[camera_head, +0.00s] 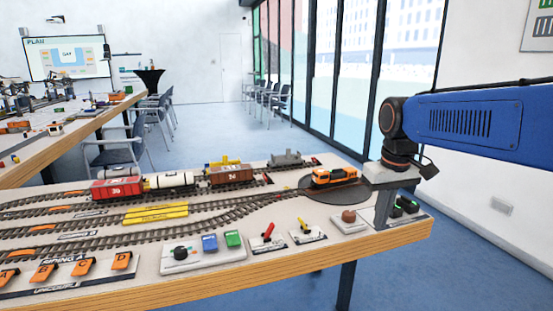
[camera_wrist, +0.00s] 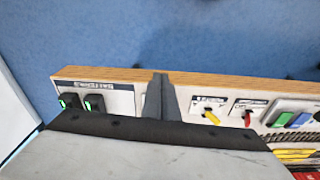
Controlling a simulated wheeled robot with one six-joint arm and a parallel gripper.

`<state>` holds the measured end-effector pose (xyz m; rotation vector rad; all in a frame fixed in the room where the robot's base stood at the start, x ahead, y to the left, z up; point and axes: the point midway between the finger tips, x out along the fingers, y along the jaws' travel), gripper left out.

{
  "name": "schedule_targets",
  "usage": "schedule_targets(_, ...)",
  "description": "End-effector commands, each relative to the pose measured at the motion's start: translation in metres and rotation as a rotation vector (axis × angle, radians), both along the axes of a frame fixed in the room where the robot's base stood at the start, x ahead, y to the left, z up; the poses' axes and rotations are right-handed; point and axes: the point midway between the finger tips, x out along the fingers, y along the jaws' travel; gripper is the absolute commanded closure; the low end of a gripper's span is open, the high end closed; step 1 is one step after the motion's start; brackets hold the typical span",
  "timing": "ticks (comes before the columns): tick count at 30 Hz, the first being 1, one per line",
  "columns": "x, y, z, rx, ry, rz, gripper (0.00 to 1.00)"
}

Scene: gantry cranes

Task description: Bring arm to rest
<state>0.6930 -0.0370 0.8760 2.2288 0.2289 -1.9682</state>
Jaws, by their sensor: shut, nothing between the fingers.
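My blue arm (camera_head: 465,122) reaches in from the right in the camera_head view, above the right end of the train table. My gripper (camera_head: 382,218) hangs from it and points down near the table's front right corner. Its fingers are together and hold nothing. In the wrist view my gripper (camera_wrist: 161,82) shows as closed dark grey fingers in front of a pale housing. The fingertips overlap the table's edge in that view; I cannot tell how far above the surface they are.
Close by are a panel with a brown knob (camera_head: 348,216), a dark green-lit battery charger (camera_wrist: 93,102), and red (camera_head: 268,231) and yellow (camera_head: 303,226) levers. An orange locomotive (camera_head: 335,177) stands on the turntable. Blue floor (camera_wrist: 220,30) lies open beyond the wooden edge (camera_wrist: 110,77).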

Motion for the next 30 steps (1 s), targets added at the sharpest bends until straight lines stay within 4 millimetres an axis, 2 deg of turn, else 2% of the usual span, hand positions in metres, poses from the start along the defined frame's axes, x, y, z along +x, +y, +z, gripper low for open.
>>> schedule_targets(1, -0.016, -0.003, -0.002, 0.003, -0.018, -0.012, 1.00)
schedule_targets(10, -0.095, -0.018, -0.032, 0.019, -0.124, -0.092, 1.00)
schedule_targets(18, -0.159, -0.027, -0.074, 0.035, -0.216, -0.159, 1.00)
schedule_targets(24, -0.191, -0.031, -0.102, 0.044, -0.268, -0.198, 1.00)
schedule_targets(30, -0.203, -0.032, -0.114, 0.049, -0.289, -0.213, 1.00)
